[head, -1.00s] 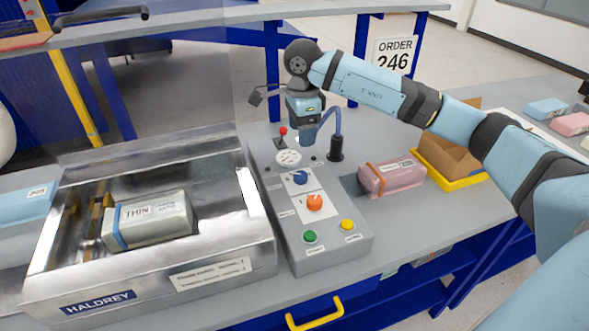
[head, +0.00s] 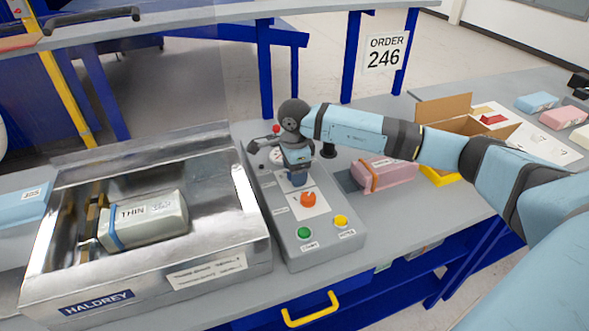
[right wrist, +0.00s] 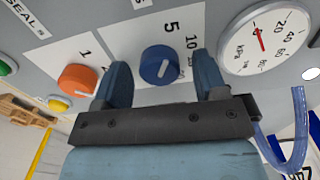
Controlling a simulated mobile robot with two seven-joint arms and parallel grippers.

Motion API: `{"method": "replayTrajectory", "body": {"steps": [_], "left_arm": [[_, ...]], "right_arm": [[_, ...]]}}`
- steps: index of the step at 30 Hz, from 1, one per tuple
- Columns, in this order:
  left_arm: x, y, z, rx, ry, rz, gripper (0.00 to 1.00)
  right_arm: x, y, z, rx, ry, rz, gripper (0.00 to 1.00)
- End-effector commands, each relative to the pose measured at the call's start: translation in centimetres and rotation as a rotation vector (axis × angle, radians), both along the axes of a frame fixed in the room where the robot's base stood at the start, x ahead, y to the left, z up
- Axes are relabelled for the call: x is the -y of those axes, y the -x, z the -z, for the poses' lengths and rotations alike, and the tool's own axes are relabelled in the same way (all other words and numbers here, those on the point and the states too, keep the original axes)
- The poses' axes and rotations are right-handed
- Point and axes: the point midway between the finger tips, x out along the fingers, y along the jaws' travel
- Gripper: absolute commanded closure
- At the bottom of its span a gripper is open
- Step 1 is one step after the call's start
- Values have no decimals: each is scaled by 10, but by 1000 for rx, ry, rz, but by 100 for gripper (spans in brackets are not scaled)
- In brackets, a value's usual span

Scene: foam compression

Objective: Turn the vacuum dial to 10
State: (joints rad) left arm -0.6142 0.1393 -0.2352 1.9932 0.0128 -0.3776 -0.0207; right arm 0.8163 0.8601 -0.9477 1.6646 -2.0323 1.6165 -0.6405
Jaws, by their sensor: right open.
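The control panel (head: 325,252) stands beside the metal chamber. Its blue vacuum dial (right wrist: 160,65) shows in the right wrist view between my right gripper's fingers, with 5 and 10 printed near it. The dial's white pointer line shows, but I cannot tell surely which number it marks. My right gripper (right wrist: 165,85) is open, its two blue fingers on either side of the dial, apparently not touching it. In the head view my right gripper (head: 299,180) is over the panel and hides most of the dial. My left gripper is not in view.
An orange dial (head: 308,199), green button (head: 304,233) and yellow button (head: 341,221) sit nearer the front. A pressure gauge (right wrist: 262,42) is beside the blue dial. The chamber (head: 150,270) holds a THIN pack (head: 150,222). A pink pack (head: 392,174) lies right of the panel.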

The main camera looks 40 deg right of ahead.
Motion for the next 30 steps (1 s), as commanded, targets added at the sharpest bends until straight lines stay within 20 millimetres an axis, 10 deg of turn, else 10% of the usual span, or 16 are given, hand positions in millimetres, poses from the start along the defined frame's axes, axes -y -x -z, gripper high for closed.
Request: {"method": "replayTrajectory", "body": {"steps": [3, 9, 30], "left_arm": [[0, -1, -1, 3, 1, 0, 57], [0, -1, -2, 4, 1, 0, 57], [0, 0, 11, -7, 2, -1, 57]], "right_arm": [[0, 0, 0, 0, 0, 0, 37], [0, 0, 0, 0, 0, 0, 83], [0, 0, 1, 1, -1, 277, 84]]}}
